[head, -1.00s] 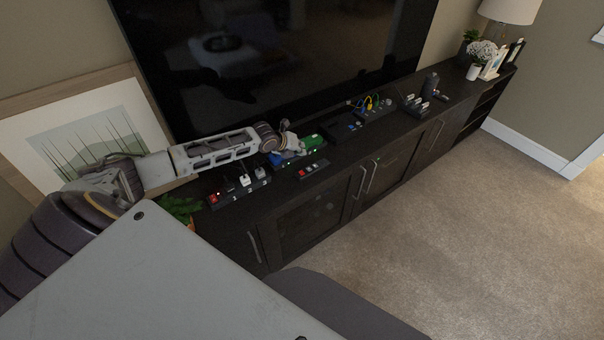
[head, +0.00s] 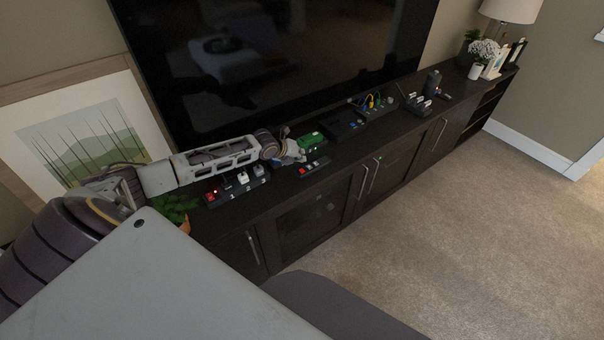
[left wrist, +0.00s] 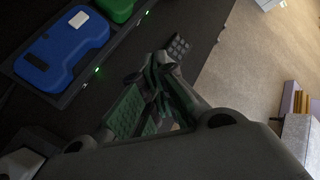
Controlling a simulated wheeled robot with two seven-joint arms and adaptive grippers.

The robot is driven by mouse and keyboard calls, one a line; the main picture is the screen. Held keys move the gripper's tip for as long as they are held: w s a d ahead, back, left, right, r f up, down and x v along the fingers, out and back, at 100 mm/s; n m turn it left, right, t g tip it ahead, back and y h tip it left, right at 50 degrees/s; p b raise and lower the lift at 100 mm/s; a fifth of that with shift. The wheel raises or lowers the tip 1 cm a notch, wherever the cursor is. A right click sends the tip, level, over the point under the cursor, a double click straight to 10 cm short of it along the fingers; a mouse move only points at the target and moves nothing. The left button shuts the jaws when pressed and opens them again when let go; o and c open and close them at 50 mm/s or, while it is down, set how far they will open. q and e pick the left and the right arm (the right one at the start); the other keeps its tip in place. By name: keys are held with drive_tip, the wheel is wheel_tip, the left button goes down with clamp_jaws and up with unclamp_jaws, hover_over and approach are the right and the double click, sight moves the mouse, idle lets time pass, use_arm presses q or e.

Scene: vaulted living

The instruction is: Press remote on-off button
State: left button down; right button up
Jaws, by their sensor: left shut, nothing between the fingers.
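The remote (head: 314,167) is a slim dark bar with a red button near its left end. It lies along the front edge of the dark cabinet top (head: 281,191). In the left wrist view, part of the remote (left wrist: 179,47) with its small keys shows just beyond the fingers, which hide the rest. My left gripper (head: 297,157) is shut and empty, at the remote's left end on the side toward the TV. I cannot tell whether it touches the remote. Its fingers (left wrist: 160,68) are together in the left wrist view. My right gripper is out of view.
A charger holds a blue pack (left wrist: 62,49) and a green pack (head: 311,139) behind the remote. A switch strip (head: 237,188) with a red switch stands to the left. A TV (head: 275,60) rises behind. Free carpet (head: 430,240) lies in front.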

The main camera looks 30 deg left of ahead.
sight(300, 169)
use_arm(q)
drive_tip(key=shift+f+b, duration=0.4)
drive_tip(key=shift+f, duration=0.35)
drive_tip(key=shift+f+b, duration=0.3)
drive_tip(key=shift+f, duration=0.6)
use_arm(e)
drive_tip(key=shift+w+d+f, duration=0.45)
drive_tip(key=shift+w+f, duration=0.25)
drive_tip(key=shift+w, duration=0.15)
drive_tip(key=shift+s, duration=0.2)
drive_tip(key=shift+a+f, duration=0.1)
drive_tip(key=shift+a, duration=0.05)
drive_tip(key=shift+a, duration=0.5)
